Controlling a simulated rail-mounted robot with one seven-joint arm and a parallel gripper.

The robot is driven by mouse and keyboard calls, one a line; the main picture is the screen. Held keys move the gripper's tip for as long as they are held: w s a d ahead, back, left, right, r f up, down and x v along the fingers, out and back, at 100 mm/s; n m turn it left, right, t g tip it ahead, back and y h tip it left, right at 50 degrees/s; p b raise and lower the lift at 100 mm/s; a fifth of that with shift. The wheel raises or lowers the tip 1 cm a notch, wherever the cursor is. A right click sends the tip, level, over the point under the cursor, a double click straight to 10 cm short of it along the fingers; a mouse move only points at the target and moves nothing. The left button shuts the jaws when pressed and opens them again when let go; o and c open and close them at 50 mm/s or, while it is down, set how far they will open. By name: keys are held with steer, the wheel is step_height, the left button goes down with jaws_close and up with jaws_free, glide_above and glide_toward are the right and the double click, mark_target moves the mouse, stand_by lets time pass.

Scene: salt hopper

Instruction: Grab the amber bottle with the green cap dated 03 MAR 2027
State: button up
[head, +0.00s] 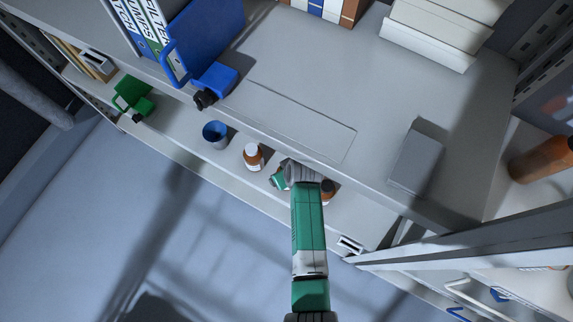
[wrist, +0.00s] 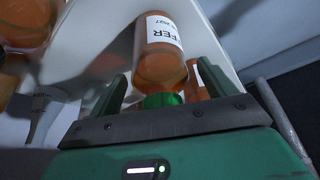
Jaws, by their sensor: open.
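In the wrist view an amber bottle (wrist: 160,65) with a green cap (wrist: 162,100) stands between the fingers of my gripper (wrist: 160,88), its cap toward the palm. Its white label shows part of a word ending in "FFER" and a date ending in 2027; the rest is not readable. My gripper is open, with a finger on either side of the bottle; I cannot tell whether they touch it. In the head view my gripper (head: 280,180) is over the lower shelf, and my arm hides most of what is there.
Another amber bottle (wrist: 196,82) stands close behind the right finger, and one (wrist: 25,22) is at the upper left. In the head view an amber bottle with a white top (head: 253,156), a blue cup (head: 215,134) and a partly hidden amber bottle (head: 328,191) share the lower shelf.

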steer(key=shift+w+a+f, duration=0.15)
steer(key=shift+w+f, duration=0.05)
steer(key=shift+f, duration=0.45)
steer(key=shift+c, duration=0.2)
steer(key=shift+r, duration=0.1)
steer(key=c, duration=1.3)
steer(key=shift+o, duration=0.2)
steer(key=shift+r+p, duration=0.3)
steer(key=shift+r, duration=0.25)
steer(key=p+v, duration=0.1)
steer(key=v, duration=0.2)
steer(key=shift+w+a+p, duration=0.1)
steer(key=shift+p, duration=0.3)
steer(key=s+d+r+p, duration=0.1)
steer(key=s+d+p, duration=0.2)
steer(key=s, duration=1)
steer(key=d, duration=0.3)
steer(key=shift+s+d+p, duration=0.3)
steer(key=shift+d+p, duration=0.05)
steer(key=shift+p, duration=0.05)
